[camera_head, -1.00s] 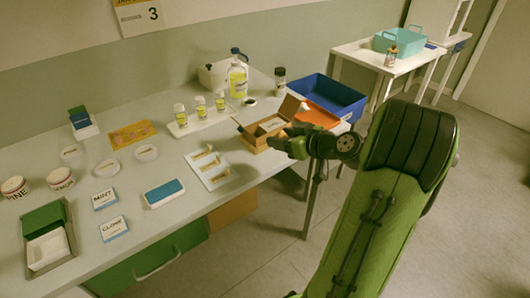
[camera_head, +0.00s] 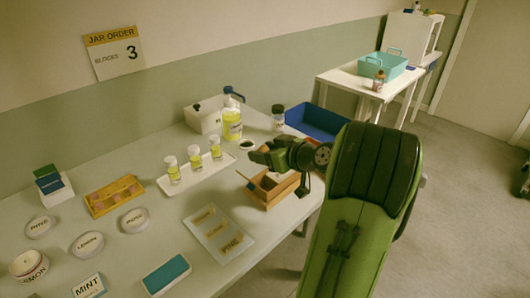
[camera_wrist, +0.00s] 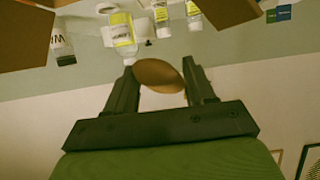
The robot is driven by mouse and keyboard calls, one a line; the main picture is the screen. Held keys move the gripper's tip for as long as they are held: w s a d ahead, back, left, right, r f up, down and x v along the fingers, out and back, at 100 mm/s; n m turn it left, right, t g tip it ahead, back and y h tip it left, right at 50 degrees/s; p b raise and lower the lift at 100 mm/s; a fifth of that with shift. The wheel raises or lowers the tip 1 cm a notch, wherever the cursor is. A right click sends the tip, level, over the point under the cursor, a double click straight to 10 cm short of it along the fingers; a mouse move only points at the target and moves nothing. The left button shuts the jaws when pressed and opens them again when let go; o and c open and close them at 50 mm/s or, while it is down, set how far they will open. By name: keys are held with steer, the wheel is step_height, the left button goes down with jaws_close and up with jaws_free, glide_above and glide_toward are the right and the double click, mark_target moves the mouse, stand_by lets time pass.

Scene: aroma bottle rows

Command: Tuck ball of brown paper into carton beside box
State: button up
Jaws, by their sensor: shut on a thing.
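My gripper (camera_head: 262,158) hangs above and slightly behind the open brown carton (camera_head: 266,196) near the table's right end. In the wrist view the gripper (camera_wrist: 160,74) is shut on a smooth brown ball (camera_wrist: 158,76), the ball of brown paper, held between the fingertips. In the head view I cannot make the ball out. The carton's flaps stand open, and its inside is partly hidden by my gripper and arm. Brown cardboard also shows at the top of the wrist view.
A blue bin (camera_head: 320,122) stands behind the carton. A white box (camera_head: 203,115), a yellow-labelled bottle (camera_head: 232,124) and a dark-capped jar (camera_head: 278,117) are nearby. Small bottles stand on a white tray (camera_head: 195,176). A pale tray (camera_head: 218,236) lies left of the carton.

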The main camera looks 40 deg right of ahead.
steer(key=shift+f, duration=0.2)
step_height(320, 180, down, 6)
steer(key=b, duration=0.7)
steer(key=shift+f, duration=0.45)
stand_by(0.4)
steer(key=o, duration=1.1)
steer(key=shift+a, duration=0.1)
